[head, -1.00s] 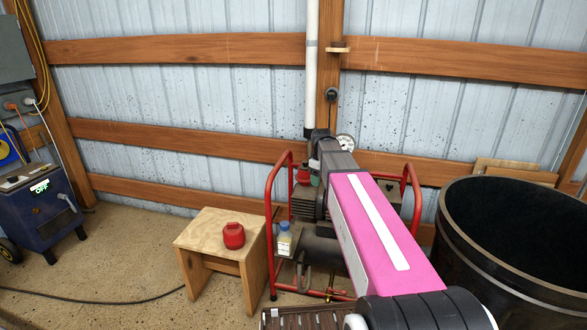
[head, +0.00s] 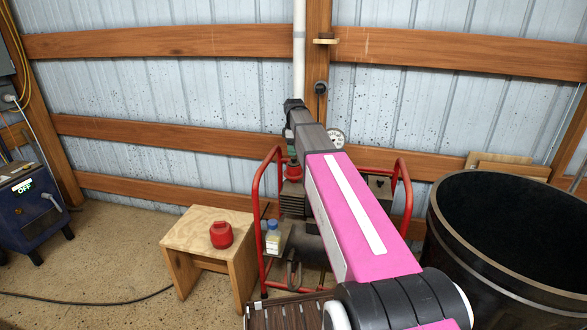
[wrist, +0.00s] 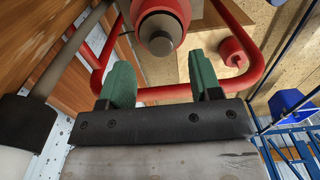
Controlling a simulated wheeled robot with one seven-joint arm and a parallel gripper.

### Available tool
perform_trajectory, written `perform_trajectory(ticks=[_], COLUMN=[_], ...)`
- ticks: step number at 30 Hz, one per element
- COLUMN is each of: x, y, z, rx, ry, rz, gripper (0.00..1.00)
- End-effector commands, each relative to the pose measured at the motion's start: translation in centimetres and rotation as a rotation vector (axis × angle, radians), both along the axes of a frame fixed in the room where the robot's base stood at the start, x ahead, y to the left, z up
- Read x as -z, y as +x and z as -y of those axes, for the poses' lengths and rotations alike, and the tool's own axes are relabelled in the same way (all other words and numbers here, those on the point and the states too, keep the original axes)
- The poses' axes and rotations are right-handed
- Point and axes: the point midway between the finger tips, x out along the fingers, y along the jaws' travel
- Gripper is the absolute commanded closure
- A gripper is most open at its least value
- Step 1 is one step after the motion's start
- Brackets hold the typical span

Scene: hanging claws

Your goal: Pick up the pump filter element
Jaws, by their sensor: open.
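A red, rounded piece (head: 293,170) sits on top of the pump, partly beside my arm in the head view; I take it as the filter element. A second red object (head: 221,235) stands on the wooden stool, also in the wrist view (wrist: 232,52).
The pump has a red tube frame (head: 262,215), which crosses close to the fingers in the wrist view. A bottle with a blue cap (head: 273,237) stands at its left. The wooden stool (head: 190,232) is left, a large black drum (head: 470,270) right. A gauge (head: 336,138) is behind my arm.

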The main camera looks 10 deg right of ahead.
Motion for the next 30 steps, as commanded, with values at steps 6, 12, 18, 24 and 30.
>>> perform_trajectory(ticks=[6,12,18,24,30], x=[1.8,4.5,5.2,5.2,5.2], y=[-0.1,-0.1,0.0,0.0,0.0], z=[-0.1,-0.2,-0.1,-0.1,-0.1], rx=[0.000,0.001,0.001,0.001,0.001], ry=[0.000,0.000,0.000,0.000,0.000], rz=[-0.002,-0.002,0.001,0.000,0.000], gripper=[0.42,0.42,0.42,0.70,0.70])
